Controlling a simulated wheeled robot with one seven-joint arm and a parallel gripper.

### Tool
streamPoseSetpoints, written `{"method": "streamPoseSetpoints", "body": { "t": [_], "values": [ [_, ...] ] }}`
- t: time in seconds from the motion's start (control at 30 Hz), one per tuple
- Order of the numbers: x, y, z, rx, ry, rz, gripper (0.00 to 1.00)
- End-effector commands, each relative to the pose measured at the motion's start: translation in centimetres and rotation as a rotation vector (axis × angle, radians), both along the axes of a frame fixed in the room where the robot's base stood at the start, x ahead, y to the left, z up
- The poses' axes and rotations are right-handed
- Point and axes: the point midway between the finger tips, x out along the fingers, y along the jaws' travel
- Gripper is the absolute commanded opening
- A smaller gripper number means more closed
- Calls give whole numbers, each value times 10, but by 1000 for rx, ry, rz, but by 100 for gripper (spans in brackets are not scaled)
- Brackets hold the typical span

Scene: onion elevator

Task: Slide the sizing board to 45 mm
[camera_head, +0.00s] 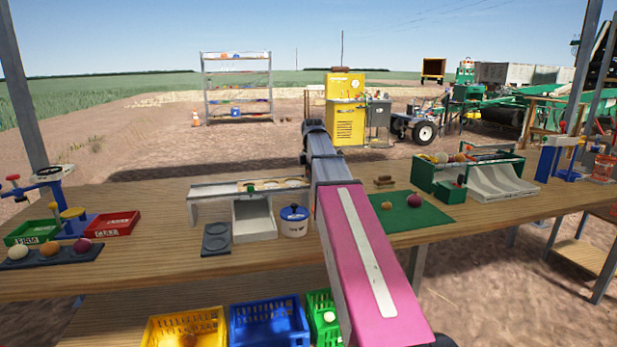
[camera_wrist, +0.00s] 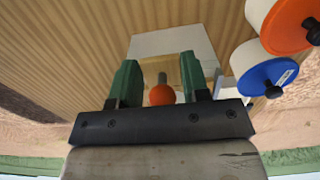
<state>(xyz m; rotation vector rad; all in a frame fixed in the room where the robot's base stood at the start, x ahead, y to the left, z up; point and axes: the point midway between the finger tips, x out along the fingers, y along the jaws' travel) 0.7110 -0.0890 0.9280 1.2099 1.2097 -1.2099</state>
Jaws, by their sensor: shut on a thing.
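The sizing board stand (camera_head: 214,191) is on the wooden bench, left of my arm. It is a long grey rail with round openings, above a white chute (camera_head: 255,218). My gripper (camera_wrist: 160,88) shows in the wrist view with its green fingers on either side of an orange ball knob (camera_wrist: 161,95) on a grey stem. It is shut on the knob, though the contact is hard to see. A pale panel (camera_wrist: 172,43) lies behind the fingers. In the head view my arm hides the gripper and the rail's right end. I cannot read any size mark.
A blue-lidded white jar (camera_head: 294,222) stands right of the chute. The wrist view also shows an orange-lidded jar (camera_wrist: 287,22). A green mat (camera_head: 415,214) lies right of my arm.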

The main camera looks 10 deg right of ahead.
Motion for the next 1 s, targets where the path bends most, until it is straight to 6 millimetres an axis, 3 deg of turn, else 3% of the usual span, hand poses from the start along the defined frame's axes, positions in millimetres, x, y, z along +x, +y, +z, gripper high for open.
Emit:
{"method": "streamPoseSetpoints", "body": {
  "t": [0.37, 0.4, 0.5, 1.0],
  "values": [
    [0, -6, 0, -2, -1, -2, 14],
    [0, -6, 0, -2, -1, -2, 46],
    [0, -6, 0, -2, -1, -2, 72],
    [0, -5, 1, 0, -1, -1, 72]
  ]
}}
